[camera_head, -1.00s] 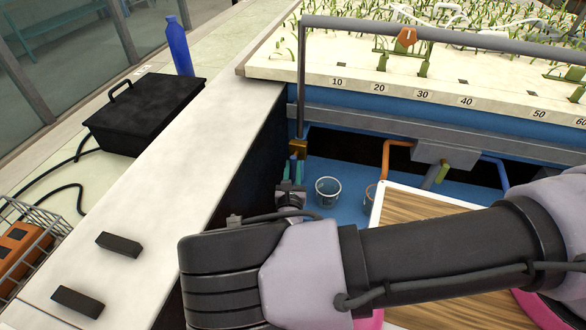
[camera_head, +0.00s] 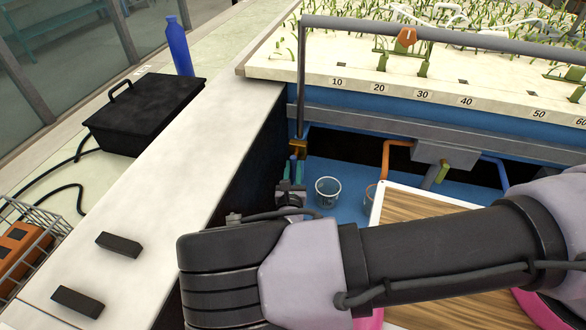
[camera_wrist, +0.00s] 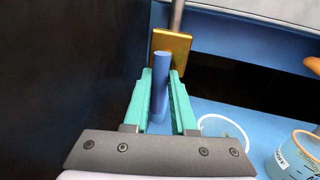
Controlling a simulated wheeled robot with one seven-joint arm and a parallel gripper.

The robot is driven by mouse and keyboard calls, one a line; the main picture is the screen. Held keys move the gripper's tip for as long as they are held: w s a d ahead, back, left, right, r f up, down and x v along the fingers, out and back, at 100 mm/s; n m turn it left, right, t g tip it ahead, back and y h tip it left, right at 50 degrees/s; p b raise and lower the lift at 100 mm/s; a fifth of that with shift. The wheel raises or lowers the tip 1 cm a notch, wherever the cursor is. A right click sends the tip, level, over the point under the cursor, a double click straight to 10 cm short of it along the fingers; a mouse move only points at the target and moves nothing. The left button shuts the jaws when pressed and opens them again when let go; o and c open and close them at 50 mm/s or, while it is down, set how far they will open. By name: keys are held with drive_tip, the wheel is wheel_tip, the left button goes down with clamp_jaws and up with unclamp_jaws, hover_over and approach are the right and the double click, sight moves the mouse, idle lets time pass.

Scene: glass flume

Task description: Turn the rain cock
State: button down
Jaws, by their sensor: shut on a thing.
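The rain cock is a brass block (camera_head: 299,146) at the foot of a grey upright pipe (camera_head: 301,85), by the flume's left end. In the wrist view the brass block (camera_wrist: 171,42) has a blue lever (camera_wrist: 161,80) coming from it towards me. My gripper (camera_wrist: 161,76) has its two teal fingers on either side of this lever and is shut on it. In the head view my gripper (camera_head: 295,163) is small, just below the brass block, and the lever is mostly hidden there.
A clear cup (camera_head: 327,191) and an orange-rimmed cup (camera_wrist: 298,152) stand right of my gripper. A dark wall (camera_wrist: 60,80) is close on the left. A wooden-topped board (camera_head: 425,215) lies right, partly behind my arm. A grey box (camera_head: 447,154) with pipes hangs under the bed.

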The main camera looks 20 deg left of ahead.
drive_tip(key=n+h, duration=0.1)
drive_tip(key=n, duration=0.2)
drive_tip(key=d+r+n, duration=0.1)
drive_tip(key=n, duration=0.3)
drive_tip(key=n+g+h, duration=0.1)
drive_tip(key=n, duration=0.3)
drive_tip(key=shift+d+r+h, duration=0.15)
drive_tip(key=shift+d+h, duration=0.05)
drive_tip(key=shift+h, duration=0.1)
drive_tip(key=shift+n, duration=0.3)
idle(0.3)
drive_tip(key=c, duration=0.7)
unclamp_jaws()
drive_tip(key=shift+c, duration=0.2)
drive_tip(key=v, duration=1)
drive_tip(key=shift+s+r, duration=0.25)
drive_tip(key=shift+s, duration=0.1)
drive_tip(key=shift+s+d, duration=0.1)
drive_tip(key=shift+d, duration=0.05)
